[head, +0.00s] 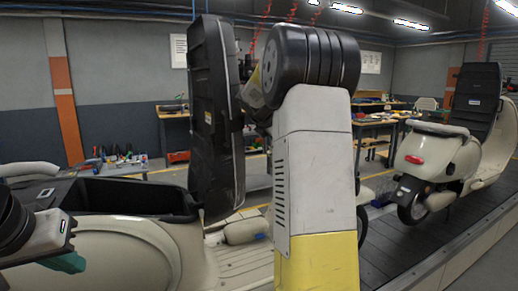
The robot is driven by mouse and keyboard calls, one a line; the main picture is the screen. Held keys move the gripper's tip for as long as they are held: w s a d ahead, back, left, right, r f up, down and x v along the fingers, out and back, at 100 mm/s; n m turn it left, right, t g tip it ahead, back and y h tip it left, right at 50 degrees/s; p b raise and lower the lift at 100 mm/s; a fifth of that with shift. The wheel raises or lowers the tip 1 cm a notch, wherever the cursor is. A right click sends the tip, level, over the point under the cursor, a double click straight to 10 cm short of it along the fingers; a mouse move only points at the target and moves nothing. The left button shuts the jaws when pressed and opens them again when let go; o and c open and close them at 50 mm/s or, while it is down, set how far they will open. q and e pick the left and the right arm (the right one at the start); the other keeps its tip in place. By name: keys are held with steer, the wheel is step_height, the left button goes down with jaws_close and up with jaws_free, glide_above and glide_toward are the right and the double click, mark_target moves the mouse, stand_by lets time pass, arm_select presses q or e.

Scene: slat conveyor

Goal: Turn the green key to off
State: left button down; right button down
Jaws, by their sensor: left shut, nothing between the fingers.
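No green key can be made out in the head view. A cream scooter (110,245) stands close in front, with a dark open compartment (130,197) and a tall black panel (215,120) standing upright beside it. My left gripper (66,262) is at the lower left edge, over the scooter's cream body. It is shut and empty, with a dark teal part at its lower end. It is partly cut off by the picture's edge. A large white and yellow arm link of mine covers the middle and hides part of the scooter. My right gripper is not in view.
A second cream scooter (436,155) stands on the dark slat conveyor (410,240) at the right. Workbenches (372,123) stand at the back.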

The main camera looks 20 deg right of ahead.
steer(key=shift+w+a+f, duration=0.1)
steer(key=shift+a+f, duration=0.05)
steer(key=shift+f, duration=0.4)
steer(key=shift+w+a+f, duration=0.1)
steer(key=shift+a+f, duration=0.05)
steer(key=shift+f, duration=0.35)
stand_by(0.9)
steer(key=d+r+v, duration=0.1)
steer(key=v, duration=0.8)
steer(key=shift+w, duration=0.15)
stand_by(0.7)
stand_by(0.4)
